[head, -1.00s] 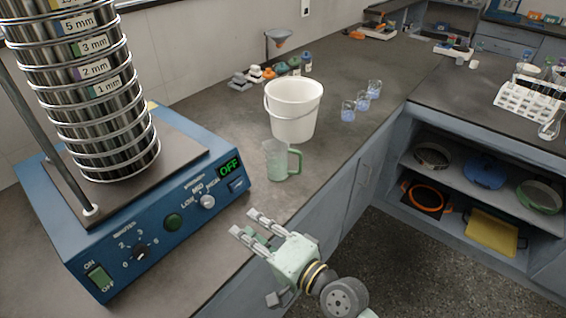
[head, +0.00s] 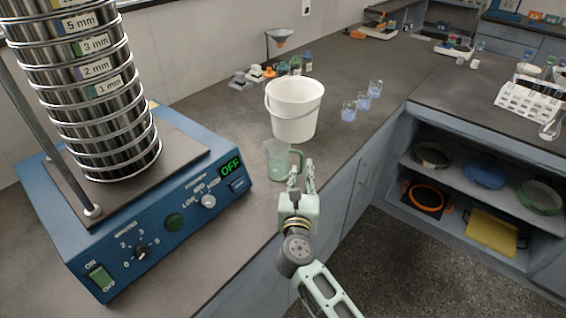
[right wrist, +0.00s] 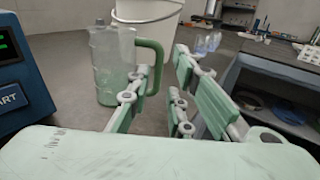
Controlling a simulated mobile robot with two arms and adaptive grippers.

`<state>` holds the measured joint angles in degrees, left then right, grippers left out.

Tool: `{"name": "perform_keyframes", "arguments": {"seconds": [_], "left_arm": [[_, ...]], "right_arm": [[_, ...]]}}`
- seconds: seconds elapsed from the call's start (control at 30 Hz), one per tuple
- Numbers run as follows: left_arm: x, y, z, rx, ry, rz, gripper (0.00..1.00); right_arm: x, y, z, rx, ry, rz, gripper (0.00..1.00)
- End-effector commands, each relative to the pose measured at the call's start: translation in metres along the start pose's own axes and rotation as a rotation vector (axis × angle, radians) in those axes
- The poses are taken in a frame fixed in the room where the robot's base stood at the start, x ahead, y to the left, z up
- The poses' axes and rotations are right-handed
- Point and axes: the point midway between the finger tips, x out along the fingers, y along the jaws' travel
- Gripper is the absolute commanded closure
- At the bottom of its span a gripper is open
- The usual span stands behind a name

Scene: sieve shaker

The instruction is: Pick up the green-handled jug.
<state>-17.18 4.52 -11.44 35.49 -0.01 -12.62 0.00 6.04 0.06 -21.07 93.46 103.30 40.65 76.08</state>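The green-handled jug (head: 277,160) stands upright on the grey bench, between the sieve shaker and the white bucket. It is clear with a green handle on its right side. My right gripper (head: 302,182) is at the bench's front edge, just in front of the handle. In the right wrist view the jug (right wrist: 108,65) is at left, its handle (right wrist: 150,65) ahead of the open fingers (right wrist: 160,85). The fingers look apart and hold nothing; I cannot tell whether the left finger touches the handle. My left gripper is not in view.
The blue sieve shaker (head: 150,225) with its sieve stack stands at left, its display reading OFF. A white bucket (head: 295,112) stands behind the jug. Several small beakers (head: 362,101) are right of the bucket. Open shelves (head: 470,190) lie at right.

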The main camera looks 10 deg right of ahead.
Motion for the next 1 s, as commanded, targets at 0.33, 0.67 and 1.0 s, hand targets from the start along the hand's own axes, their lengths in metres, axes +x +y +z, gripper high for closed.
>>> {"name": "perform_keyframes", "arguments": {"seconds": [0.33, 0.67, 1.0], "left_arm": [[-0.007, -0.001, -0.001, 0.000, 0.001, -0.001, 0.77], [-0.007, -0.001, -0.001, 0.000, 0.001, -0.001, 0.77], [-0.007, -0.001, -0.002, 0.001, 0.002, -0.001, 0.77]], "right_arm": [[0.045, 0.001, 0.002, -0.008, -0.006, 0.001, 0.81], [0.066, 0.001, -0.001, -0.005, -0.003, 0.001, 0.81], [0.066, 0.001, -0.001, -0.005, -0.003, 0.001, 0.99]]}}
